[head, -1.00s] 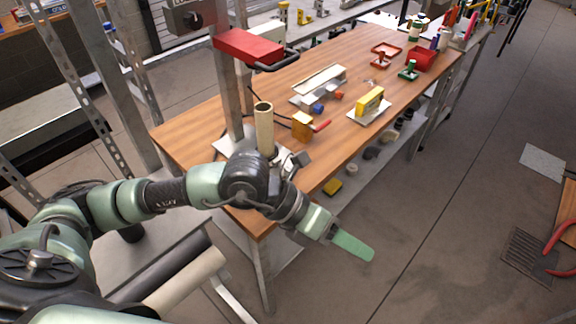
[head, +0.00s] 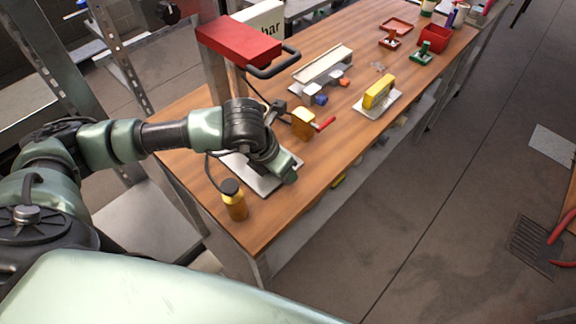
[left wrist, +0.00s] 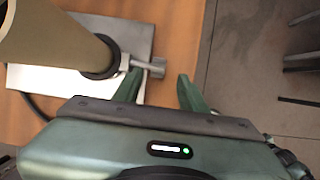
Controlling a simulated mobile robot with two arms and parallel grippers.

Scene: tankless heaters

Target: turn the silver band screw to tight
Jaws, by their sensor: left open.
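The silver band screw (left wrist: 155,67) shows in the left wrist view, sticking out to the right from the dark band (left wrist: 103,58) around the foot of a tan pipe (left wrist: 55,35). The pipe stands on a silver plate (left wrist: 75,82), which also shows in the head view (head: 262,187). My left gripper (left wrist: 160,82) is open, its green fingers pointing toward the screw. The screw's head lies just ahead of the gap, nearer the left finger; contact cannot be told. In the head view my left gripper (head: 288,170) hides the screw, and the arm covers the pipe. My right gripper is not in view.
An amber bottle (head: 235,201) stands near the table's front corner. A red block with a dark handle (head: 240,42) sits above the table's left side. A brass-coloured block (head: 303,123) and a yellow block (head: 379,92) are farther back. The wooden table (head: 320,172) is bare right of the gripper.

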